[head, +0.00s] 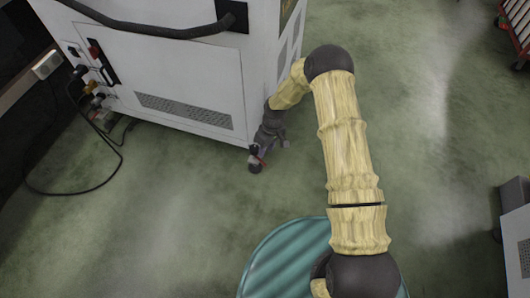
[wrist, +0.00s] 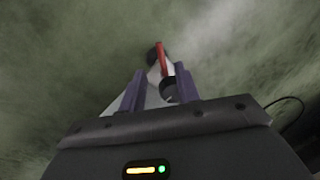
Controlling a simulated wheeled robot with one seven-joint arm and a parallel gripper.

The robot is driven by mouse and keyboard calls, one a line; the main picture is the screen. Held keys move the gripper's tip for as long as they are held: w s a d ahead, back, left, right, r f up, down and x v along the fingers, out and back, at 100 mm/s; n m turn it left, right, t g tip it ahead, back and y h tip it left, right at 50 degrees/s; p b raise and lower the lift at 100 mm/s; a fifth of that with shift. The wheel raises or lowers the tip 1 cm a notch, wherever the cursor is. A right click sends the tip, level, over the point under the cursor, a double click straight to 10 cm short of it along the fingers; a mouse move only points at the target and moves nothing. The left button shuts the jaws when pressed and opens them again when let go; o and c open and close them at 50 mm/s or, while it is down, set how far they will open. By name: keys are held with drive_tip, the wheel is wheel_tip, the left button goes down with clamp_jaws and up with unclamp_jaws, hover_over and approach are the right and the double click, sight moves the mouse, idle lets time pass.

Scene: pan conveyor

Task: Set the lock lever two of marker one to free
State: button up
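A red lock lever (wrist: 161,58) shows in the wrist view on a caster with dark wheels (wrist: 151,59). In the head view the caster (head: 255,167) is at the near bottom corner of the white cabinet (head: 185,70), with a small red spot on it. My gripper (head: 264,148) is low beside that corner, pointing down at the caster. In the wrist view my gripper's two purple fingers (wrist: 160,75) are apart, with the lever just beyond and between their tips. Contact cannot be told. The lever's setting cannot be told, and the cabinet hides the other casters.
Cables (head: 115,155) hang from the cabinet's left side onto the green floor. A red rack (head: 516,30) and a grey box (head: 515,225) stand at the right.

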wheel_tip(320, 180, up, 11)
drive_tip(key=w+d+p, duration=0.1)
drive_tip(key=p, duration=0.3)
drive_tip(key=shift+w+d+p, duration=0.25)
drive_tip(key=shift+p, duration=0.05)
drive_tip(key=shift+f, duration=0.1)
drive_tip(key=s+d+r+m+t+h+p, duration=0.1)
drive_tip(key=s+d+r+m+p, duration=0.2)
drive_tip(key=r, duration=0.8)
drive_tip(key=s+d+r+t+p, duration=0.15)
drive_tip(key=d+r, duration=0.35)
drive_tip(key=r, duration=0.5)
drive_tip(key=s+d+r+m+t+p, duration=0.1)
drive_tip(key=s+d+r+m+p, duration=0.25)
drive_tip(key=s+r, duration=0.5)
drive_tip(key=s+d+r+m+t+p, duration=0.1)
drive_tip(key=s+d+r+m+p, duration=0.3)
drive_tip(key=s+r, duration=0.45)
wheel_tip(320, 180, up, 37)
drive_tip(key=w+n+p, duration=0.1)
drive_tip(key=p, duration=3.6)
drive_tip(key=shift+d+h, duration=0.25)
drive_tip(key=shift+h, duration=0.05)
drive_tip(key=shift+w+n, duration=0.1)
drive_tip(key=shift+n, duration=0.15)
